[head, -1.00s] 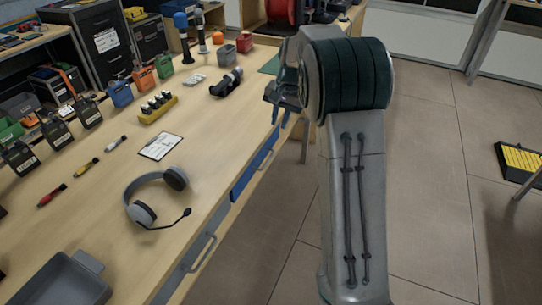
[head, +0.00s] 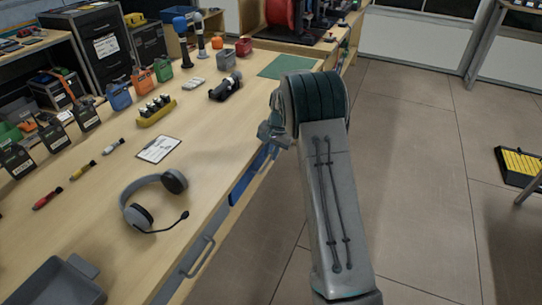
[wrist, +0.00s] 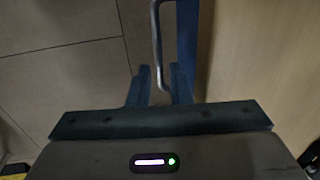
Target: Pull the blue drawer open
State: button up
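The blue drawer (head: 243,184) is set in the front of the workbench, and part of its front is hidden behind my arm in the head view. In the wrist view its blue front (wrist: 187,40) runs down the upper middle, with a grey bar handle (wrist: 157,45) standing out from it. My gripper (wrist: 159,88) is open, with one finger on each side of the handle's near end. A gap shows between the fingers; whether either touches the handle I cannot tell. In the head view my gripper (head: 268,135) is at the bench's front edge, its fingertips mostly hidden.
A grey drawer with a handle (head: 197,258) is nearer along the bench front. A headset (head: 153,200), a clipboard (head: 158,149) and a grey tray (head: 60,285) lie on the bench top (head: 200,160).

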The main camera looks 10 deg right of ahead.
jog(key=shift+a+f, duration=0.1)
jog(key=shift+f, duration=0.65)
